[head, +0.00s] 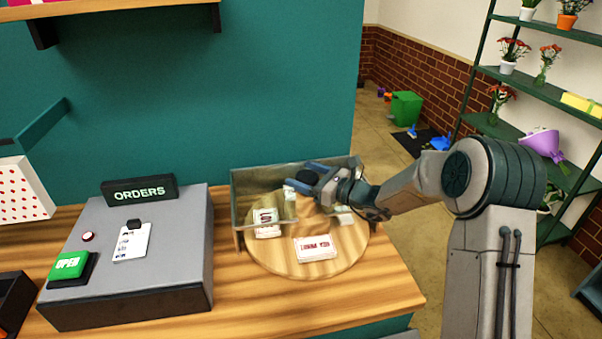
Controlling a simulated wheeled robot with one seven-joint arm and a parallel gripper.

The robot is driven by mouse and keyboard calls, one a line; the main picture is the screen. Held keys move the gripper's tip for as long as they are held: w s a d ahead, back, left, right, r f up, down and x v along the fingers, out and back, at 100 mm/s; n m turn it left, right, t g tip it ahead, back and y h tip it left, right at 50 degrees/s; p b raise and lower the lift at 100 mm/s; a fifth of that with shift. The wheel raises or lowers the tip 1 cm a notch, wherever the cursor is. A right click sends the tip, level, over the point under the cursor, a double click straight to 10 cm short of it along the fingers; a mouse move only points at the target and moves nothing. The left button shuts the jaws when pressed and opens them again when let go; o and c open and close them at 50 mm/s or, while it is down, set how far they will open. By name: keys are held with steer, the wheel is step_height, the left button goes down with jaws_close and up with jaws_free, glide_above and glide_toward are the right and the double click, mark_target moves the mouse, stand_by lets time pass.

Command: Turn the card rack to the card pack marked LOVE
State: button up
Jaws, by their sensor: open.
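The card rack is a round wooden turntable (275,262) on the counter, partly inside a clear-walled bin. Several white card packs lie on it. The front pack (316,248) has red lettering too small to read surely. The left pack (266,222) has dark and red marks. Another pack (345,217) lies at the right, and a small one shows at the back by the gripper. I cannot tell which is marked LOVE. My gripper (304,179) is open over the back part of the rack, its blue fingers pointing left. I cannot tell if it touches anything; it hides part of the rack.
A clear-walled enclosure (247,190) stands around the rack's back and side. At the left stands a grey order desk (175,250) with an ORDERS sign (139,190) and a green OPEN button (68,266). The counter (375,290) in front of the rack is clear.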

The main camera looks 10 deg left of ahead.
steer(key=shift+w+a, duration=0.25)
steer(key=shift+a, duration=0.45)
steer(key=c, duration=1.4)
steer(key=shift+o, duration=0.2)
steer(key=shift+d, duration=0.1)
